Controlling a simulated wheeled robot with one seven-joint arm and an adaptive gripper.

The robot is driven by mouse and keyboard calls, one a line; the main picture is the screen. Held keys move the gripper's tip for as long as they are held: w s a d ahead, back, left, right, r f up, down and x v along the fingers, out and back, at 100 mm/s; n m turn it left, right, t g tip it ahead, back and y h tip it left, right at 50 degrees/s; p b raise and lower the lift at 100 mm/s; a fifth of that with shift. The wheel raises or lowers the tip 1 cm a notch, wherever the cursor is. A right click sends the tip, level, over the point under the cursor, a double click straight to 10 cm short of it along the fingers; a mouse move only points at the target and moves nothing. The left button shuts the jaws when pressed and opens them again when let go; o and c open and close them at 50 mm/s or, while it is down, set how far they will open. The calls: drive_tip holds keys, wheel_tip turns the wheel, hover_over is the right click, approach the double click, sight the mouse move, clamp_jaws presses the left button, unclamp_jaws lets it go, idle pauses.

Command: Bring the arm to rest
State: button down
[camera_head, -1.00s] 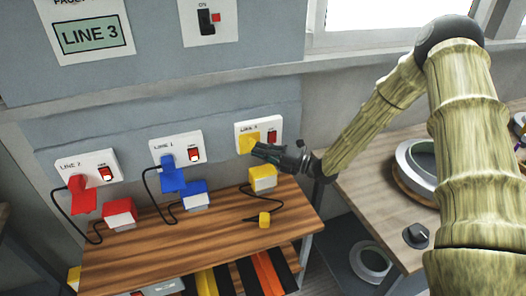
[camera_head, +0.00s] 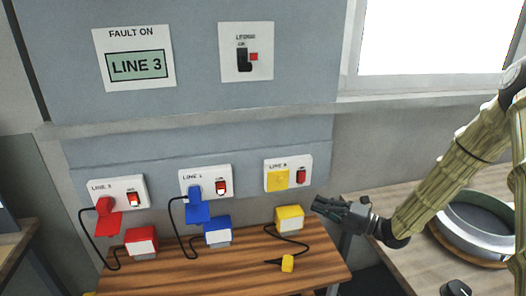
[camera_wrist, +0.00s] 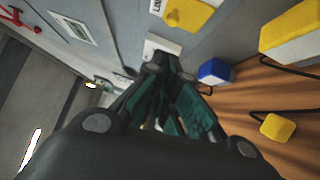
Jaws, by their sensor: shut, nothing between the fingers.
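My gripper (camera_head: 328,207) is shut and empty in the head view. It hangs in the air to the right of the yellow socket cover at the line 3 outlet (camera_head: 288,174), apart from it. The wrist view shows its closed fingers (camera_wrist: 165,70) in the middle. My arm comes in from the right edge of the head view, its bamboo-like links bent down to the gripper.
A wooden bench (camera_head: 210,272) holds red (camera_head: 141,241), blue (camera_head: 217,231) and yellow (camera_head: 289,217) boxes. A yellow plug (camera_head: 287,263) lies loose on a cable. Red (camera_head: 105,206) and blue (camera_head: 198,204) plugs sit at their outlets. A round mould (camera_head: 478,225) stands on the right table.

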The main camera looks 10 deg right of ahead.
drive_tip(key=s+a+f+m+g+h, duration=0.1)
drive_tip(key=s+a+f+m+h, duration=0.25)
drive_tip(key=f+m, duration=0.4)
drive_tip(key=s+a+f+m+g+h, duration=0.25)
drive_tip(key=s+f+m, duration=0.2)
drive_tip(key=f, duration=0.55)
drive_tip(key=s+a+f+m+g+h, duration=0.1)
drive_tip(key=s+a+f+m+h, duration=0.1)
drive_tip(key=s+f+m+h, duration=0.5)
drive_tip(key=s+f+m+g+h, duration=0.1)
drive_tip(key=s+f+m+g, duration=0.2)
drive_tip(key=s, duration=0.9)
drive_tip(key=s+f+m+g, duration=0.4)
drive_tip(key=s+f+m, duration=0.3)
drive_tip(key=s, duration=0.6)
drive_tip(key=shift+s+d+f+m+h, duration=0.15)
drive_tip(key=shift+d+f+m+h, duration=0.2)
drive_tip(key=shift+f, duration=0.5)
drive_tip(key=shift+g, duration=0.25)
